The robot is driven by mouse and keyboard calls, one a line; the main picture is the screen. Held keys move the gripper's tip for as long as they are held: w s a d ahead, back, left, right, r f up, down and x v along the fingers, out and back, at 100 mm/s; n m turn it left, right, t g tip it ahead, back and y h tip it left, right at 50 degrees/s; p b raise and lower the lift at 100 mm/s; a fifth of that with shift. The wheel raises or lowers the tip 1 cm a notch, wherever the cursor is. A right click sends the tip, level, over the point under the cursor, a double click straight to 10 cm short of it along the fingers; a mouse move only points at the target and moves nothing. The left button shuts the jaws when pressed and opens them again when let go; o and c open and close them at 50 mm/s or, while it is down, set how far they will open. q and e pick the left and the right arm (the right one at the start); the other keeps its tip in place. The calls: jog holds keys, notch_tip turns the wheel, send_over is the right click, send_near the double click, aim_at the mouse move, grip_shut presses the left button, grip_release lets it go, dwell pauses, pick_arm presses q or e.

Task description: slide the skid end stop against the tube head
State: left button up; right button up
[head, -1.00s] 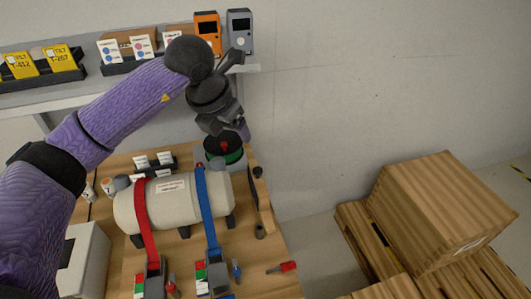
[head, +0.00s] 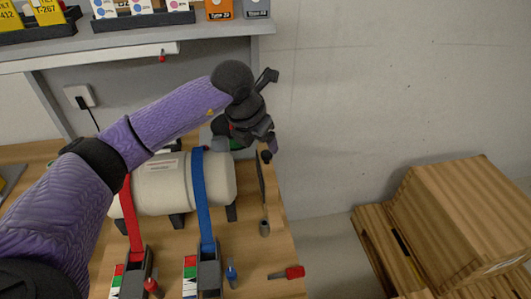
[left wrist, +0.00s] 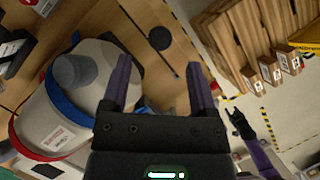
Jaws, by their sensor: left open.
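The pale tube (head: 160,188) lies on the bench under a red strap (head: 131,220) and a blue strap (head: 203,205). Its rounded right head (head: 225,180) faces the skid end stop (head: 261,188), a thin upright piece seen nearly edge-on, with a gap between them. My left gripper (head: 247,145) is open, above and behind the gap, partly hiding the stop's far end. In the left wrist view the open fingers (left wrist: 161,82) hold nothing, and the tube (left wrist: 75,95) lies left of them.
Strap ratchets (head: 208,270) stand at the bench front, with a red-handled tool (head: 288,272) to their right. A shelf (head: 130,38) crosses behind. A wooden crate (head: 470,215) on a pallet stands right, with floor space between it and the bench.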

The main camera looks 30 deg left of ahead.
aim_at(266, 153)
pick_arm(q)
jog(key=x, duration=0.4)
jog(key=shift+w+f, duration=0.15)
jog(key=shift+f, duration=0.2)
grip_shut()
dwell(1.0)
